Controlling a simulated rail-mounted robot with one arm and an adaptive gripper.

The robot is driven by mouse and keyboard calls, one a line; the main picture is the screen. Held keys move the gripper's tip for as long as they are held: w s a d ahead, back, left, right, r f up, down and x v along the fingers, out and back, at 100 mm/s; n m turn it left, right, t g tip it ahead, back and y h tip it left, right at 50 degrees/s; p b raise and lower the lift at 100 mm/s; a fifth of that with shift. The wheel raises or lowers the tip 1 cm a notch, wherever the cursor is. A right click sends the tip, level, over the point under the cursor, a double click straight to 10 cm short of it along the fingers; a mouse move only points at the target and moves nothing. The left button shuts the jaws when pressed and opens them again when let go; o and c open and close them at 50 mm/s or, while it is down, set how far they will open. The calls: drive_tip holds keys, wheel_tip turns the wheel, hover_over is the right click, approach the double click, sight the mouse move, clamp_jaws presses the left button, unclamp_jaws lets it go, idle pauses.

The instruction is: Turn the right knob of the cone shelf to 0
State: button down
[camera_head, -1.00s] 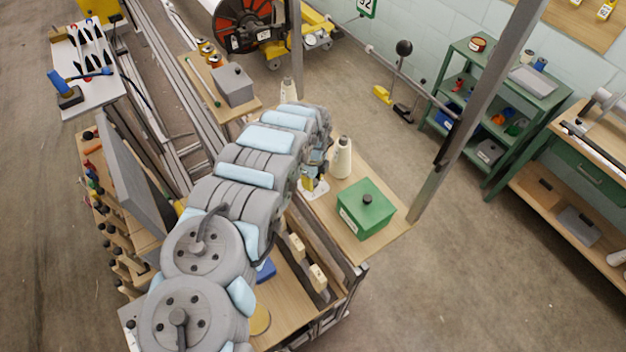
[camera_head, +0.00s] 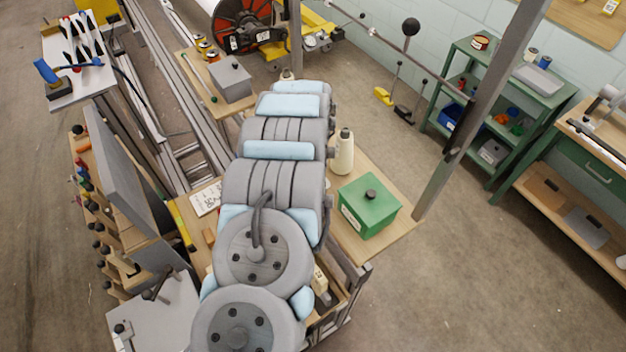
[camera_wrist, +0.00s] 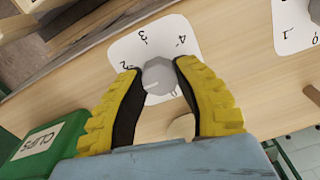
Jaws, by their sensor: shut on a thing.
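In the wrist view, a round grey knob (camera_wrist: 159,77) sits on a white dial plate (camera_wrist: 128,47) with the numerals 2, 3 and 4 visible. A light mark on the knob lies at its lower left; the plate's lower part is partly covered by a finger. My gripper (camera_wrist: 158,72), with yellow ribbed fingers and black inner pads, is shut on this knob. A second white dial plate (camera_wrist: 294,22) is cut off at the picture's right edge. In the head view my arm hides the gripper and knob.
A green CLIPS box (camera_head: 368,208) stands at the wooden shelf's right end and also shows in the wrist view (camera_wrist: 42,145). A grey upright post (camera_head: 470,120) rises to the right. Open floor lies beyond.

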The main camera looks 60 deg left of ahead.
drive_tip(key=n, duration=0.4)
drive_tip(key=shift+f+n+b, duration=0.15)
drive_tip(key=shift+n+b, duration=0.15)
drive_tip(key=shift+b, duration=0.1)
drive_tip(key=n, duration=0.4)
drive_tip(key=shift+n, duration=0.3)
drive_tip(key=n, duration=0.3)
drive_tip(key=shift+n, duration=0.3)
drive_tip(key=shift+n+b, duration=0.8)
drive_tip(key=shift+n, duration=1.7)
drive_tip(key=c, duration=0.7)
unclamp_jaws()
drive_tip(key=shift+r, duration=0.25)
